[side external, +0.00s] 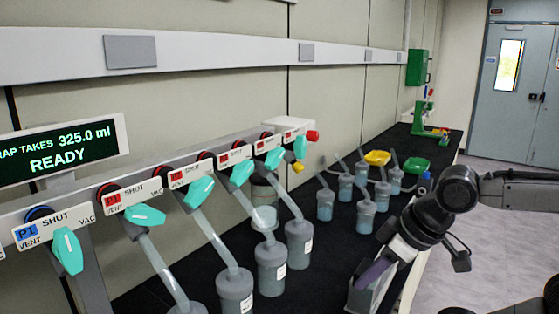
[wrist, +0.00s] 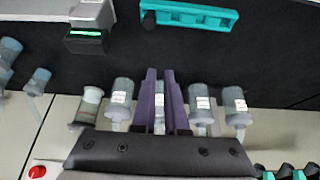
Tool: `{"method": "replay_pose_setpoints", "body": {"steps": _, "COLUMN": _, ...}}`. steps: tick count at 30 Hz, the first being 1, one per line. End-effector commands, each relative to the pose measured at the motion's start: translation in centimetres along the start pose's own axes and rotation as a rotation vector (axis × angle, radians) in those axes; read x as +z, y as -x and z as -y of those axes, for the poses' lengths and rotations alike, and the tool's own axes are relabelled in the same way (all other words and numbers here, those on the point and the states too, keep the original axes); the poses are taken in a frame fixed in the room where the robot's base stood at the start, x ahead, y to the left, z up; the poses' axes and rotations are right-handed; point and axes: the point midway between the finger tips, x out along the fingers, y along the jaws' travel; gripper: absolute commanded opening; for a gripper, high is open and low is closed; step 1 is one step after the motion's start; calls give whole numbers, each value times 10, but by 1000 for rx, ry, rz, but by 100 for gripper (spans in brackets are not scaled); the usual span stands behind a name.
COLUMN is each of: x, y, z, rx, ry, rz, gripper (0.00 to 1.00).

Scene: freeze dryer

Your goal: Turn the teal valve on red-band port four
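A row of teal valves runs along the white manifold in the side view. The nearest valve (side external: 67,251) is beside a blue label reading P1. Behind it, valves beside red labels recede: the first (side external: 145,215), second (side external: 198,191), third (side external: 241,172) and fourth (side external: 274,158). My gripper (side external: 366,287) is low at the right, well apart from these valves. In the wrist view its purple fingers (wrist: 160,75) stand slightly apart, with a flask seen through the gap.
Grey flasks (side external: 270,262) hang under the manifold on slanted tubes. A display (side external: 58,150) reads READY. Floor is clear at right.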

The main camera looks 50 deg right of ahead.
Motion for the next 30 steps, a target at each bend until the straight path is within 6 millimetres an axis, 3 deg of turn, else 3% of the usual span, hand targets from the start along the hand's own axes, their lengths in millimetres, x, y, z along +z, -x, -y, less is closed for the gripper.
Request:
{"method": "replay_pose_setpoints", "body": {"steps": 1, "x": 0, "y": 0, "z": 0, "rx": 0, "ry": -16, "rz": -1, "gripper": 22}}
{"method": "replay_pose_setpoints", "body": {"steps": 4, "x": -12, "y": 0, "z": -1, "rx": 3, "ry": -105, "rz": -54, "gripper": 40}}
{"method": "replay_pose_setpoints", "body": {"steps": 7, "x": -43, "y": 4, "z": -10, "rx": 20, "ry": -241, "rz": -202, "gripper": 55}}
{"method": "replay_pose_setpoints", "body": {"steps": 12, "x": -112, "y": 25, "z": -26, "rx": -10, "ry": -456, "rz": -544, "gripper": 55}}
{"method": "replay_pose_setpoints", "body": {"steps": 18, "x": -172, "y": 61, "z": -37, "rx": -161, "ry": -622, "rz": -874, "gripper": 55}}
{"method": "replay_pose_setpoints", "body": {"steps": 24, "x": -202, "y": 90, "z": -29, "rx": -414, "ry": -690, "rz": -1041, "gripper": 55}}
{"method": "replay_pose_setpoints", "body": {"steps": 30, "x": -201, "y": 93, "z": -20, "rx": -671, "ry": -741, "rz": -998, "gripper": 55}}
